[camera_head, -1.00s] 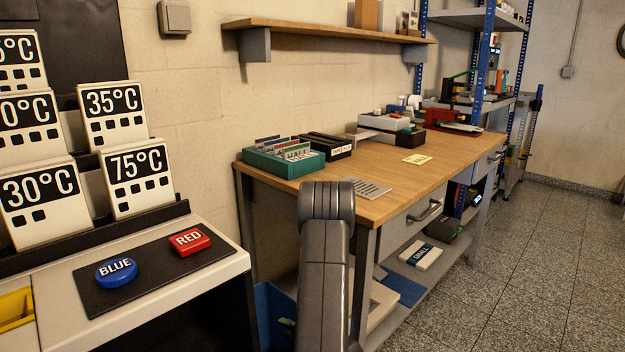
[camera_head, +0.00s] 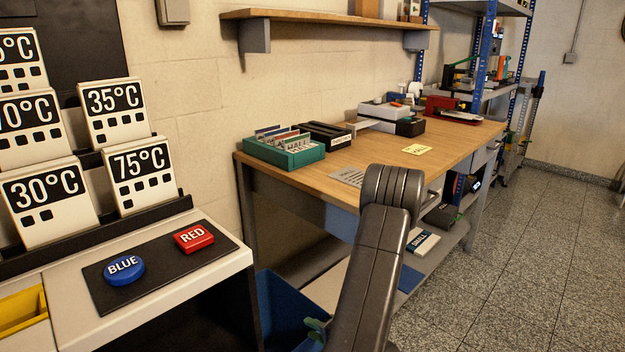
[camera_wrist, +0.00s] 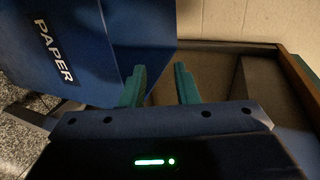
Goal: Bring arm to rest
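My gripper (camera_wrist: 159,84) shows in the wrist view with its two teal fingers apart and nothing between them. Beside the fingers, at the upper left, is a blue bin (camera_wrist: 105,35) marked PAPER. In the head view my arm (camera_head: 368,270) rises in front of the workbench and leans to the right.
The wooden workbench (camera_head: 325,182) behind my arm holds a green card box (camera_head: 283,158), a dark tray and a yellow note (camera_head: 417,149). At the left are BLUE (camera_head: 124,270) and RED (camera_head: 193,236) buttons and temperature signs. The floor at right is clear.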

